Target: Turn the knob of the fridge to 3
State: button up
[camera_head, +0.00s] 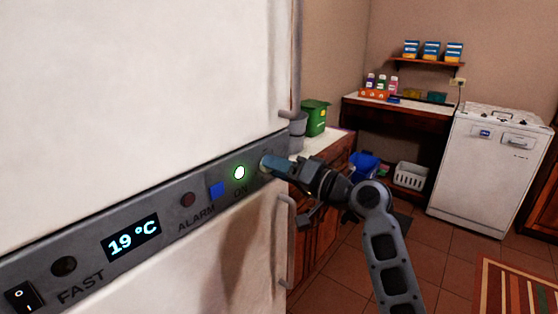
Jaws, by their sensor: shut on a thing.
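The white fridge (150,90) fills the left of the view, with a grey control panel (90,262) across its front. The knob (265,163) is at the panel's right end, mostly hidden by my gripper. My gripper (275,165) reaches in from the right and is shut on the knob. The number the knob points to cannot be read.
Fridge handles (286,240) stick out close below my gripper. Behind stand a counter with a green bin (314,118), a blue bucket (365,165), a white basket (410,176) and a white dishwasher (485,165). The tiled floor (445,240) is free right of my arm.

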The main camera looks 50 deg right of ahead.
jog(key=m+p, duration=0.3)
jog(key=m, duration=0.7)
jog(key=shift+m, duration=0.3)
dwell(0.4)
jog(key=o, duration=1)
jog(key=shift+o, duration=0.2)
jog(key=s+b, duration=0.1)
jog(key=s, duration=0.6)
jog(key=shift+s+d, duration=0.2)
jog(key=shift+s, duration=0.2)
